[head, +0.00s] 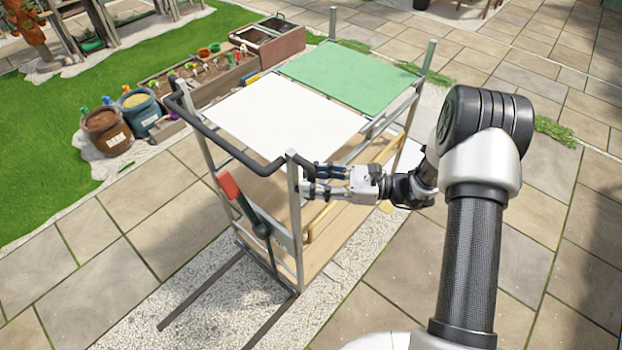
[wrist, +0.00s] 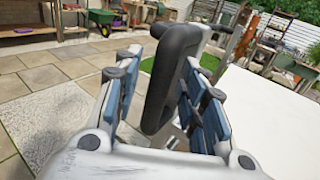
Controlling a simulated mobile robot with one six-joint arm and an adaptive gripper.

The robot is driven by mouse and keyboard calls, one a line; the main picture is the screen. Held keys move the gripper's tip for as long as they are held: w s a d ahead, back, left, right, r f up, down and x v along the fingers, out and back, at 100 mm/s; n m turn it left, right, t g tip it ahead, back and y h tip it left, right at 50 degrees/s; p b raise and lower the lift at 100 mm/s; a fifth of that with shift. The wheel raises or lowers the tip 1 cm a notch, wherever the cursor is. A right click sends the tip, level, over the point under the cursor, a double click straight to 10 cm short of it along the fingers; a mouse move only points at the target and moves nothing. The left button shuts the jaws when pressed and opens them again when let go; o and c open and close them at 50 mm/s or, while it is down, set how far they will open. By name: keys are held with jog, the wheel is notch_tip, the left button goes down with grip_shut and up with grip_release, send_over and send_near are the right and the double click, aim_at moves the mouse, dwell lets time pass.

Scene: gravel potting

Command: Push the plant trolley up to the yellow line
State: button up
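The plant trolley (head: 300,208) stands in the middle of the head view, with metal posts, a white top panel (head: 285,115) and a green top panel (head: 350,78). Its black handle (head: 225,143) runs round the near left end. My gripper (head: 308,180) is at the handle's near right corner, beside the post. In the wrist view the black handle (wrist: 174,75) passes between the two fingers, nearer the right one. The fingers stand apart with a gap on the left, so the grip looks open around the handle. I see no yellow line on the ground in either view.
A red-and-dark lever (head: 243,205) is on the trolley's near end. Two dark rails (head: 205,290) lie on the gravel below it. Soil tubs (head: 105,130) and planter boxes (head: 205,80) stand left. Paving at right is mostly clear.

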jog(key=s+d, duration=0.1)
jog(key=d, duration=1)
jog(key=shift+s+d, duration=0.15)
jog(key=shift+d, duration=0.05)
jog(key=s+a+r+n+g+h, duration=0.2)
jog(key=s+r+n+h, duration=0.3)
jog(key=s+r, duration=0.15)
jog(key=s+a+r+n+g+h, duration=0.3)
jog(key=s+r+n+h, duration=0.15)
jog(key=s, duration=0.25)
jog(key=s+d+r+n+t+h, duration=0.5)
jog(key=s+d+n+t+h, duration=0.2)
jog(key=s+n, duration=0.3)
jog(key=shift+s+d+r+t+h, duration=0.2)
jog(key=shift+s+r+t+h, duration=0.15)
jog(key=shift+h, duration=0.3)
